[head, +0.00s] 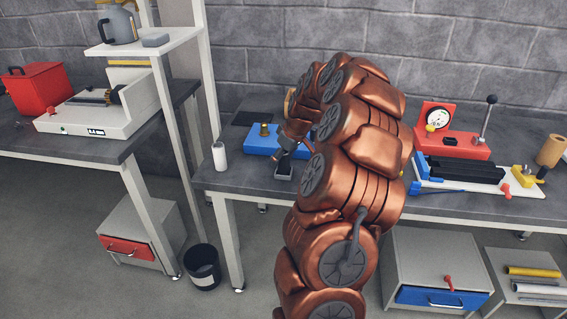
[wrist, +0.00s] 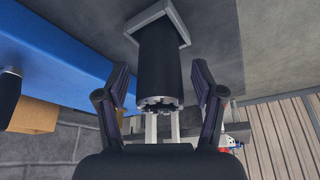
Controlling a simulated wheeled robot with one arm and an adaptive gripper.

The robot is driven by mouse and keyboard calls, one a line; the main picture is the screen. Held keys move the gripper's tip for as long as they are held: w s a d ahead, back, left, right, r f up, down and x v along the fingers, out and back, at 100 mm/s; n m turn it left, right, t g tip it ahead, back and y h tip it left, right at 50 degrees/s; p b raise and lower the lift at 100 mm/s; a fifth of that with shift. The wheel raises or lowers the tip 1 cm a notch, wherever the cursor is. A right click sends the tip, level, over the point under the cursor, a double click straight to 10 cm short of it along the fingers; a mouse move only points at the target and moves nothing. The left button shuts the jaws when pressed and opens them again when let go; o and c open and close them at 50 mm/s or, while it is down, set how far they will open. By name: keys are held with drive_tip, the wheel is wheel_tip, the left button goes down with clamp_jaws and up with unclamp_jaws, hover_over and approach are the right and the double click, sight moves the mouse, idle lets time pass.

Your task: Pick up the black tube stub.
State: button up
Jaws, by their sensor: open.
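The black tube stub (wrist: 158,72) shows in the wrist view as a dark cylinder with a notched near end. Its far end meets a grey square-rimmed base (wrist: 183,36). My gripper (wrist: 160,82) has its two fingers spread on either side of the stub, with a visible gap on each side. In the head view my gripper (head: 289,150) is low over the front of the right bench, beside a blue block (head: 259,140). The stub is hard to tell from the dark fingers there.
The blue block lies close to my fingers, and a white cylinder (head: 219,156) stands left of it on the bench (head: 237,180). A red gauge stand (head: 462,147) and a white tray with black bars (head: 425,181) are to the right. My arm hides the bench middle.

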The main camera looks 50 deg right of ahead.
drive_tip(key=shift+w+f, duration=0.1)
drive_tip(key=shift+f, duration=0.1)
clamp_jaws()
idle(0.5)
